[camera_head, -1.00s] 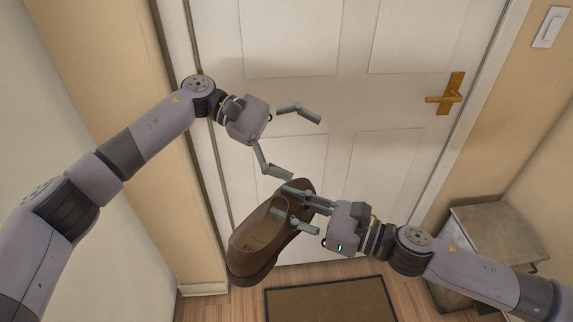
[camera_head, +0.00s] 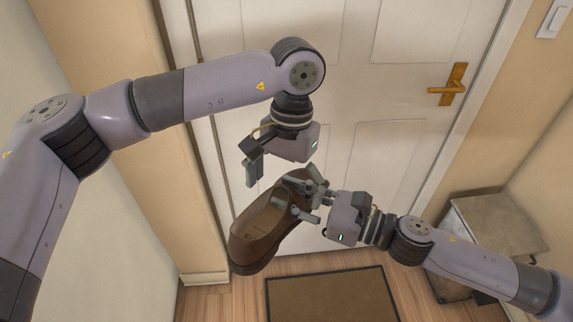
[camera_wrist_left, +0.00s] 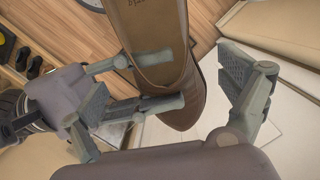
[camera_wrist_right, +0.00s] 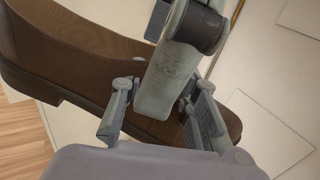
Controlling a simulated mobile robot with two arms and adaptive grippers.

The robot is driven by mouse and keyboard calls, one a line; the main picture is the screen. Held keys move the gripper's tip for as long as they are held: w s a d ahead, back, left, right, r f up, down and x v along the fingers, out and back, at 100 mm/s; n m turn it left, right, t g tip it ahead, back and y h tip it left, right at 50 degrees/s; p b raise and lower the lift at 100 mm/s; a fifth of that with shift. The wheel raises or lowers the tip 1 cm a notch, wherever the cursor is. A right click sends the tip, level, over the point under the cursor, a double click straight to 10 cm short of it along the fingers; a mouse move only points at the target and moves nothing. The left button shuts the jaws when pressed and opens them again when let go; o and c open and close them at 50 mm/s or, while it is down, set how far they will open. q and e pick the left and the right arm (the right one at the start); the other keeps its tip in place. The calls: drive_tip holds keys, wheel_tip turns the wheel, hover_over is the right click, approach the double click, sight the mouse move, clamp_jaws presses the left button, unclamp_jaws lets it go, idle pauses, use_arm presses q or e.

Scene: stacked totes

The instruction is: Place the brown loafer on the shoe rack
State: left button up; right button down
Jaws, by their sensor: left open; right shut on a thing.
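The brown loafer (camera_head: 262,232) hangs in the air in front of the door, heel toward the lower left. My right gripper (camera_head: 312,204) is shut on the loafer's side wall near the toe end, with one finger inside the opening. My left gripper (camera_head: 284,178) is open just above the toe end, pointing down. In the left wrist view the loafer (camera_wrist_left: 150,22) lies between the open fingers of the left gripper (camera_wrist_left: 170,95). In the right wrist view the loafer (camera_wrist_right: 75,50) is held by the right gripper (camera_wrist_right: 160,120), and a left finger crosses in front.
A white door (camera_head: 400,130) with a brass handle (camera_head: 450,88) stands behind. A doormat (camera_head: 332,300) lies on the wooden floor below. A small grey cabinet (camera_head: 495,225) stands at the right. Dark shoes (camera_wrist_left: 15,55) show on shelving at the left wrist view's left edge.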

sight(282, 214)
use_arm(q)
drive_tip(key=shift+s+a+f, duration=0.1)
drive_tip(key=shift+s+f, duration=0.1)
drive_tip(key=shift+f, duration=1.05)
drive_tip(key=shift+s+a+f, duration=0.1)
drive_tip(key=shift+s+f, duration=0.05)
drive_tip(key=shift+f, duration=1.1)
use_arm(e)
drive_tip(key=shift+r, duration=0.1)
use_arm(q)
drive_tip(key=shift+c, duration=0.5)
drive_tip(key=c, duration=0.6)
drive_tip(key=shift+s+d, duration=0.2)
drive_tip(key=c, duration=0.8)
use_arm(e)
drive_tip(key=shift+a+r, duration=0.1)
use_arm(q)
drive_tip(key=shift+c, duration=0.5)
use_arm(e)
drive_tip(key=c, duration=1.6)
unclamp_jaws()
drive_tip(key=shift+c, duration=0.2)
use_arm(q)
drive_tip(key=shift+w+a, duration=0.1)
drive_tip(key=shift+w, duration=0.05)
use_arm(e)
drive_tip(key=o, duration=0.5)
